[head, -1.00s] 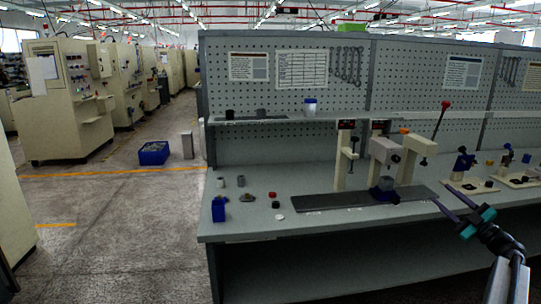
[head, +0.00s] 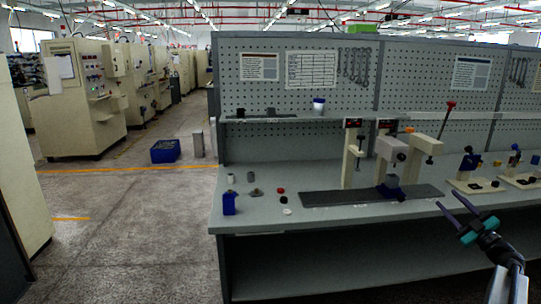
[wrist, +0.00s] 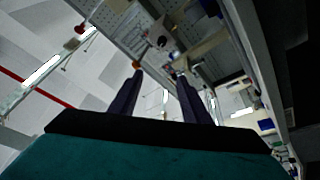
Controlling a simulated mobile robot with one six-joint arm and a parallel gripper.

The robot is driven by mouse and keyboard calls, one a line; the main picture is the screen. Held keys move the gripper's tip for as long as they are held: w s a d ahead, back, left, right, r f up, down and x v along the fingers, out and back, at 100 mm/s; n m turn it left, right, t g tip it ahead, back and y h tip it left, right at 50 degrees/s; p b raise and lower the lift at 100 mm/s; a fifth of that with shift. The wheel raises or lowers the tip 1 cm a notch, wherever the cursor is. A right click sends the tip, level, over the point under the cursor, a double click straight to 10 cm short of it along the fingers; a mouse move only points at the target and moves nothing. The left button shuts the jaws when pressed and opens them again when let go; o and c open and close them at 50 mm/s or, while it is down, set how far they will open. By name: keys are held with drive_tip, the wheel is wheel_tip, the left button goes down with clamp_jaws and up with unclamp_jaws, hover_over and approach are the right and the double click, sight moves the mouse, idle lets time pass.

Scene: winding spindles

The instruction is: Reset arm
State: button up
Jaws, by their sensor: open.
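My gripper (head: 451,204) is in the lower right of the head view, in front of the workbench's front edge. Its two dark fingers are spread apart, with nothing between them. In the wrist view the fingers (wrist: 158,95) point up into the picture, apart and empty, with the bench and ceiling seen tilted behind them. The workbench (head: 265,210) is grey with a pegboard back. On it stand cream press stands (head: 349,160) beside a dark flat plate (head: 325,198), with a blue part (head: 391,187) at one stand's foot.
A blue bin (head: 229,203), small grey cylinders (head: 251,177) and a red-topped part (head: 281,190) sit on the bench's left. Small fixtures (head: 467,180) stand at the right. A blue crate (head: 165,151) is on the floor.

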drive_tip(key=w+a+f+m+g+h, duration=0.1)
drive_tip(key=w+a+f+m+h, duration=0.15)
drive_tip(key=f, duration=0.45)
drive_tip(key=w+a+f+m+g+h, duration=0.2)
drive_tip(key=a+f+m+h, duration=0.15)
drive_tip(key=f, duration=0.35)
drive_tip(key=w+a+f+m+g+h, duration=0.15)
drive_tip(key=f+m+h, duration=0.25)
drive_tip(key=f, duration=0.4)
drive_tip(key=s+a+f+m+g, duration=0.1)
drive_tip(key=s+a+f+g, duration=0.25)
drive_tip(key=a+f, duration=0.55)
drive_tip(key=s+a+f+m+g, duration=0.2)
drive_tip(key=s+a+f+g, duration=0.3)
drive_tip(key=f, duration=0.9)
drive_tip(key=s+a+f+g+y, duration=0.3)
drive_tip(key=s+a+f+g, duration=0.3)
drive_tip(key=s+a+f, duration=1)
drive_tip(key=s+a+g+y, duration=0.1)
drive_tip(key=s+a+g, duration=0.1)
drive_tip(key=s+a, duration=0.3)
drive_tip(key=s+a+n+g, duration=0.1)
drive_tip(key=s+a+g, duration=0.2)
drive_tip(key=s, duration=0.9)
drive_tip(key=s+a+n+g+y, duration=0.1)
drive_tip(key=s+a+g, duration=0.1)
drive_tip(key=s+a, duration=0.5)
drive_tip(key=shift+s+a+f+y+p, duration=0.3)
drive_tip(key=shift+s+a+p, duration=0.1)
drive_tip(key=shift+s, duration=0.6)
